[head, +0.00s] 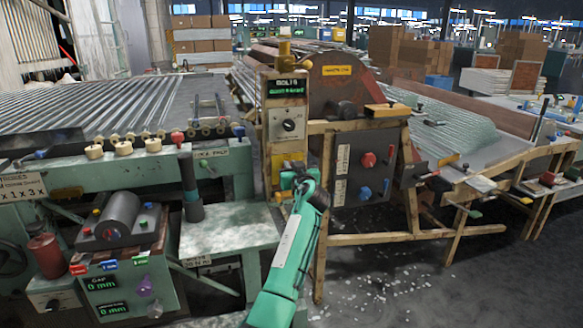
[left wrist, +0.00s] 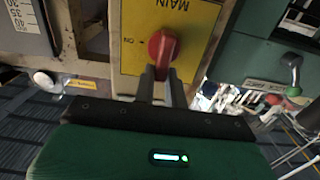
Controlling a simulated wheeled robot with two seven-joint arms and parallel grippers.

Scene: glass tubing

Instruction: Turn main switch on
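The main switch is a red knob (left wrist: 163,48) on a yellow panel (left wrist: 135,60). In the left wrist view the panel's word MAIN is upside down, and ON is printed left of the knob. My left gripper (left wrist: 162,75) faces the panel with its two fingers close together on either side of the knob's handle, apparently shut on it. In the head view my left gripper (head: 299,180) is at the yellow panel (head: 283,160) on the post and hides the knob. My right gripper is not in view.
Above the yellow panel is a grey box with a black dial (head: 289,125). To the right, a dark panel (head: 350,190) carries red and blue knobs. A wooden frame (head: 400,238) stands in front of it. At the left is a green control box (head: 130,290) with displays reading 0 mm.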

